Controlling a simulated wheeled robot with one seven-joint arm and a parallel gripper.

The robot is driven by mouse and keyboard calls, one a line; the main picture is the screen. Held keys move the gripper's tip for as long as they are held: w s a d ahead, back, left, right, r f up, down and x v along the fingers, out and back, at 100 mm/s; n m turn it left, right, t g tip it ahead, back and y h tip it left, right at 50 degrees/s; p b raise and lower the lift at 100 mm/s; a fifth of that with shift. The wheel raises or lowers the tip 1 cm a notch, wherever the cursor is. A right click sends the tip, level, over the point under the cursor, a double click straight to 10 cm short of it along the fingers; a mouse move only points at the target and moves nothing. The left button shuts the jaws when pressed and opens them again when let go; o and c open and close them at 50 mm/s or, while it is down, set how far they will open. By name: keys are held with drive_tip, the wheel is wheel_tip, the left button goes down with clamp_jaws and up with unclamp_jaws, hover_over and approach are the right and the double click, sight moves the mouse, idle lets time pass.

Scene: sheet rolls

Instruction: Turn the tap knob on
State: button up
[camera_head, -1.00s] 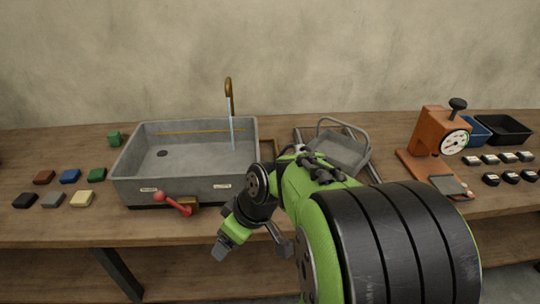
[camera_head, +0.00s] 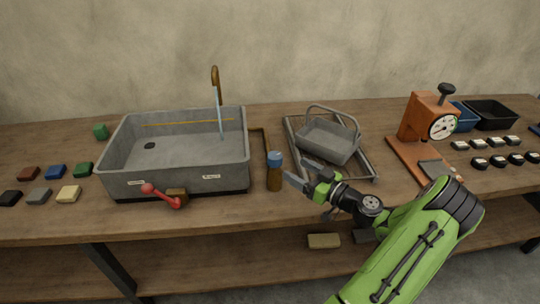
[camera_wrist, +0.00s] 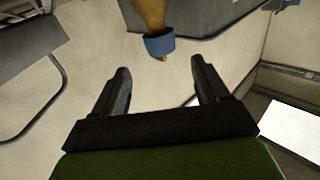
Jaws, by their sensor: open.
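A brown post with a blue top (camera_head: 275,170) stands at the bench front, right of the grey sink (camera_head: 122,182); a brown pipe runs behind it toward the sink. It looks like the tap knob. A red lever (camera_head: 162,194) sits on a brown block at the sink's front. A thin water stream (camera_head: 220,115) falls from the brown spout (camera_head: 215,82) into the sink. My gripper (camera_head: 294,174) is open and empty, just right of the post. In the wrist view, the blue collar and brown body (camera_wrist: 160,45) show just beyond my open fingers (camera_wrist: 160,68). No contact is visible.
A grey basket (camera_head: 328,140) on a railed rack stands behind my gripper. An orange device with a dial (camera_head: 422,120) and dark bins (camera_head: 492,112) are at the right. Several coloured blocks (camera_head: 56,172) lie left of the sink.

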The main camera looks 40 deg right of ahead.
sight(273, 153)
drive_tip(key=w, duration=0.4)
drive_tip(key=w+a, duration=0.1)
drive_tip(key=w, duration=0.6)
drive_tip(key=shift+w+a, duration=0.15)
drive_tip(key=shift+w, duration=0.15)
drive_tip(key=shift+c, duration=0.2)
drive_tip(key=c, duration=0.9)
drive_tip(key=shift+b, duration=0.35)
drive_tip(key=shift+f+h, duration=0.1)
drive_tip(key=shift+h, duration=0.2)
drive_tip(key=m+h+b, duration=0.2)
drive_tip(key=h+b, duration=0.1)
drive_tip(key=shift+f+m, duration=0.1)
drive_tip(key=shift+m, duration=0.2)
drive_tip(key=shift+s+d+m+g+h+b, duration=0.2)
drive_tip(key=shift+m+h+b, duration=0.3)
drive_tip(key=shift+h, duration=0.35)
drive_tip(key=shift+w+d+m+g+h+b, duration=0.1)
drive_tip(key=shift+m+g+h+b, duration=0.15)
drive_tip(key=shift+m+h, duration=0.5)
drive_tip(key=shift+s+d+m+g+h+b, duration=0.15)
drive_tip(key=shift+m+g+h+b, duration=0.2)
drive_tip(key=shift+h, duration=0.65)
drive_tip(key=shift+w+d+r, duration=0.1)
drive_tip(key=shift+r, duration=0.1)
